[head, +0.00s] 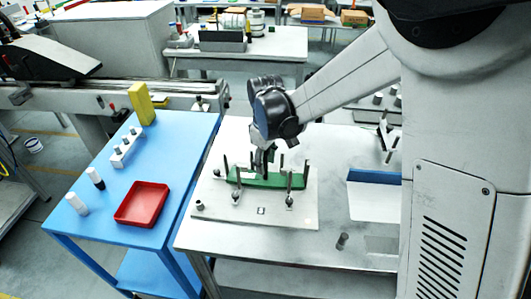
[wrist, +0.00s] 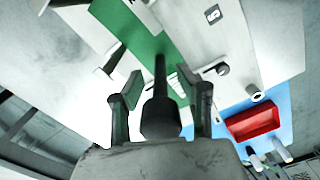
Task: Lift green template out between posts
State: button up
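The green template (head: 268,181) lies flat and long among several upright dark posts (head: 290,182) on a light plate (head: 225,212). In the wrist view the green template (wrist: 145,38) runs up and left from between my fingers. My gripper (head: 265,166) points down just over the middle of the template, close to it. In the wrist view my gripper (wrist: 158,82) has its two fingers apart. A dark tapered rod stands in the picture between the fingers; I cannot tell what it is. Whether the fingers touch the template is hidden.
A blue table (head: 150,165) at left holds a red tray (head: 143,204), a yellow block (head: 141,103) and small bottles (head: 76,203). A white tray with a blue back wall (head: 374,177) stands right of the plate. A short dark peg (head: 342,240) stands near the front edge.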

jog(key=shift+f, duration=0.2)
grip_shut()
jog(key=shift+r, duration=0.15)
jog(key=shift+r+p, duration=3.05)
jog(key=shift+r, duration=3.3)
